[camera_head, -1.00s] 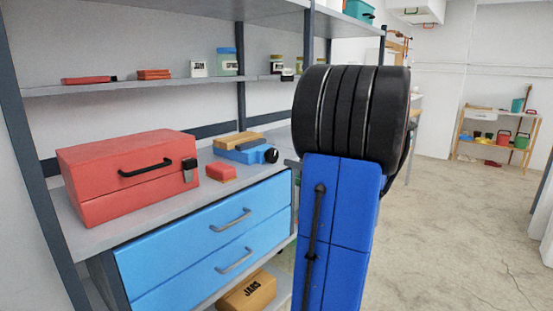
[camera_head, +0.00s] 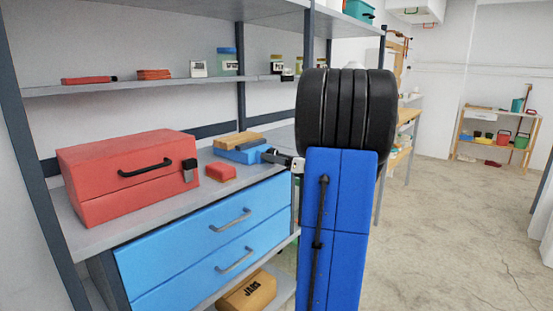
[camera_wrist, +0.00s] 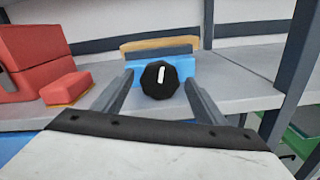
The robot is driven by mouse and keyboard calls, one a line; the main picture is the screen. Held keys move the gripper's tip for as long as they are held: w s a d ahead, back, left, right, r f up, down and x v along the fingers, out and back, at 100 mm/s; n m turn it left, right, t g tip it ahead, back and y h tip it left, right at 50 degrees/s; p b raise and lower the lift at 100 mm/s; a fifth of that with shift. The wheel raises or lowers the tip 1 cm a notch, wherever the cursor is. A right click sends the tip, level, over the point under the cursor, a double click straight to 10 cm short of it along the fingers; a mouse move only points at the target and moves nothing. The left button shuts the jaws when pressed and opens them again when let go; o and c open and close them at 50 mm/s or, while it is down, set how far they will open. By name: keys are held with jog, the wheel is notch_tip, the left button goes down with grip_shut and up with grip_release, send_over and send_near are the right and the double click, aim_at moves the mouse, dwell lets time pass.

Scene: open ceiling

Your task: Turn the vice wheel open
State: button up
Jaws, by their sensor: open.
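The vice is a blue block (camera_head: 240,155) with a tan block (camera_head: 236,139) behind it, on the grey bench top. Its black wheel with a white mark (camera_wrist: 158,79) faces me in the wrist view. My gripper (camera_wrist: 160,84) is open, with one finger on each side of the wheel in that picture. I cannot tell whether the fingers touch it. In the head view my gripper (camera_head: 272,156) is at the vice's front right and hides most of the wheel.
A red toolbox (camera_head: 125,175) and a small red block (camera_head: 221,172) stand on the bench (camera_head: 105,230) left of the vice. Blue drawers (camera_head: 215,235) are below. A shelf post (camera_head: 240,75) stands behind. Open floor lies to the right.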

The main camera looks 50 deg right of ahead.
jog(key=shift+c, duration=0.2)
jog(key=c, duration=1)
jog(key=shift+n, duration=1.5)
jog(key=o, duration=1)
jog(key=shift+o, duration=0.2)
jog(key=shift+s, duration=0.1)
jog(key=s+d, duration=0.1)
jog(key=s, duration=1.6)
jog(key=shift+d, duration=0.2)
